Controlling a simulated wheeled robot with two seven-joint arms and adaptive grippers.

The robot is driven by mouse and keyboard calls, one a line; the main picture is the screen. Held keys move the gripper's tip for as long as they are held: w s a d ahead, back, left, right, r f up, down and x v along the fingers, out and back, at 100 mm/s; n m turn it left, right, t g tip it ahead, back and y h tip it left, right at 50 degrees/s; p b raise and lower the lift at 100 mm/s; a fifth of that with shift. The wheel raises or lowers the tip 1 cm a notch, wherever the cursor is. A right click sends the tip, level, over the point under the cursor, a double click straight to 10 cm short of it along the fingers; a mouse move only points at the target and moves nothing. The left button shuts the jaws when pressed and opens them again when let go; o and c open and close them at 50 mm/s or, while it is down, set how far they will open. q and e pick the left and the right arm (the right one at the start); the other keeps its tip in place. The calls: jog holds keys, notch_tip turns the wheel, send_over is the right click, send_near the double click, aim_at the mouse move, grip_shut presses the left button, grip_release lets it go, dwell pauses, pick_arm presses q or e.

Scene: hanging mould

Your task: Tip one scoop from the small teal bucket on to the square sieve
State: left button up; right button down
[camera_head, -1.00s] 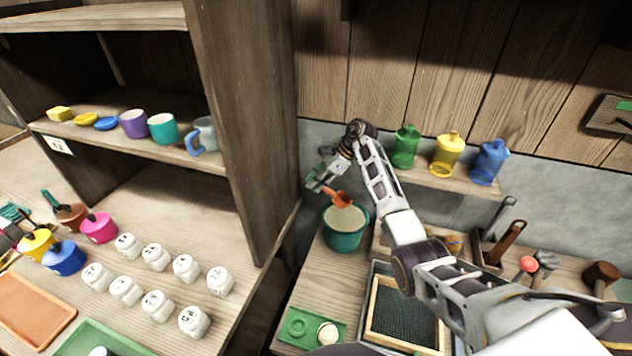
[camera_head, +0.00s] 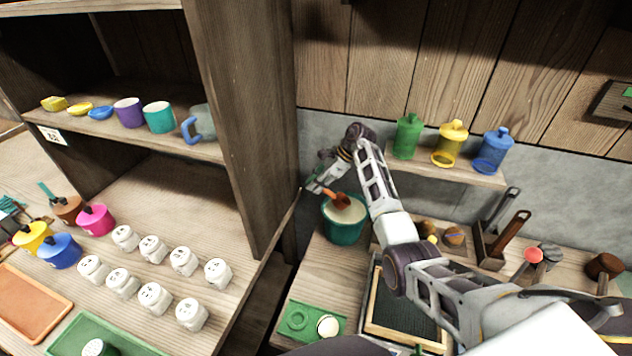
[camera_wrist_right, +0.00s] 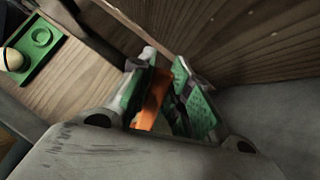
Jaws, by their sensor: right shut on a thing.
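The small teal bucket (camera_head: 343,231) stands on the bench in the head view, filled near its rim with pale material. My right gripper (camera_head: 318,187) is at the upper left of the bucket, shut on an orange scoop (camera_head: 340,201). The scoop's bowl is over the pale material; I cannot tell whether it touches it or carries any. In the right wrist view the orange handle (camera_wrist_right: 152,100) sits between the green-padded fingers. The square sieve (camera_head: 400,305), wood-framed with dark mesh, lies at the bench front, partly hidden by my right arm. My left gripper is not in view.
A green tray (camera_head: 310,322) with a ring recess and a round pale piece lies left of the sieve. Green, yellow and blue bottles (camera_head: 450,145) stand on a shelf behind. A wooden shelf unit (camera_head: 245,120) rises close left of the bucket.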

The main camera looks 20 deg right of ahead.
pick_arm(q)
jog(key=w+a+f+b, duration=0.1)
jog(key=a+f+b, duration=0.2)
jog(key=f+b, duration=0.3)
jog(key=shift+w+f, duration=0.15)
pick_arm(e)
notch_tip(320, 180, down, 8)
dwell(0.4)
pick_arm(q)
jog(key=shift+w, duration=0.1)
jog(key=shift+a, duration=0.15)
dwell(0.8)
